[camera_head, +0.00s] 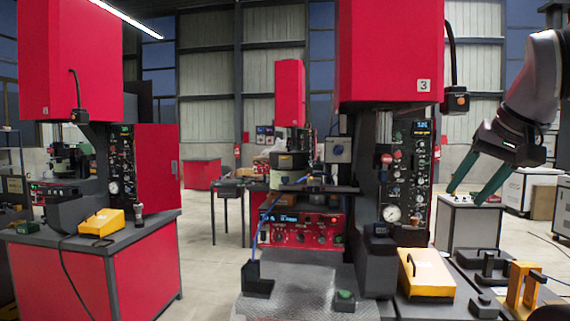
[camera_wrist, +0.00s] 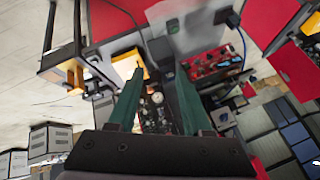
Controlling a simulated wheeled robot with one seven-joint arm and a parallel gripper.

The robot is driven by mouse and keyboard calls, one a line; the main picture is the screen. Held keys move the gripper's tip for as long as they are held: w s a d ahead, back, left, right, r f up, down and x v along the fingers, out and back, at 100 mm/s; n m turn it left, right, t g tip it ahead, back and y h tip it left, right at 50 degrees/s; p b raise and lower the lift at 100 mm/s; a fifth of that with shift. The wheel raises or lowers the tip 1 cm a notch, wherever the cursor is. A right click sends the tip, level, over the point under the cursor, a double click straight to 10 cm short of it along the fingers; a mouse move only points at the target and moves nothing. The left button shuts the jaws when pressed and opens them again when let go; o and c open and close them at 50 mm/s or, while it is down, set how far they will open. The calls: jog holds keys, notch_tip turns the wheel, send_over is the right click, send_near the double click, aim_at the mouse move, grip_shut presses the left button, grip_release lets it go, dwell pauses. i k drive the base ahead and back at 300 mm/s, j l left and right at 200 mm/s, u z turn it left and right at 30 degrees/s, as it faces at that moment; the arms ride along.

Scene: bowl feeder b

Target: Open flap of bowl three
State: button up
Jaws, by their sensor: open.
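The machine marked 3 has a tall red housing (camera_head: 390,50) in the middle right of the head view. Below it are a black panel with a round gauge (camera_head: 391,213) and a dark base. A yellow box with a black handle (camera_head: 426,275) sits in front of the panel, its top down. I cannot tell which part is the flap of bowl three, and no bowl shows clearly. My gripper (camera_head: 468,192) is open and empty, right of the panel and apart from the machine. In the wrist view its green fingers (camera_wrist: 160,72) are spread, with the gauge panel beyond them.
Black fixtures (camera_head: 488,268) and a yellow bracket (camera_head: 522,285) stand right of the yellow box. A grey cabinet (camera_head: 468,225) stands behind my gripper. Another red machine (camera_head: 70,60) with a yellow box (camera_head: 101,222) is at left. Open floor (camera_head: 205,260) lies between the machines.

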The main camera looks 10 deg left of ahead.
aim_at(284, 162)
jog(key=i+u, duration=0.35)
jog(key=i+l+u, duration=0.2)
jog(key=u, duration=0.2)
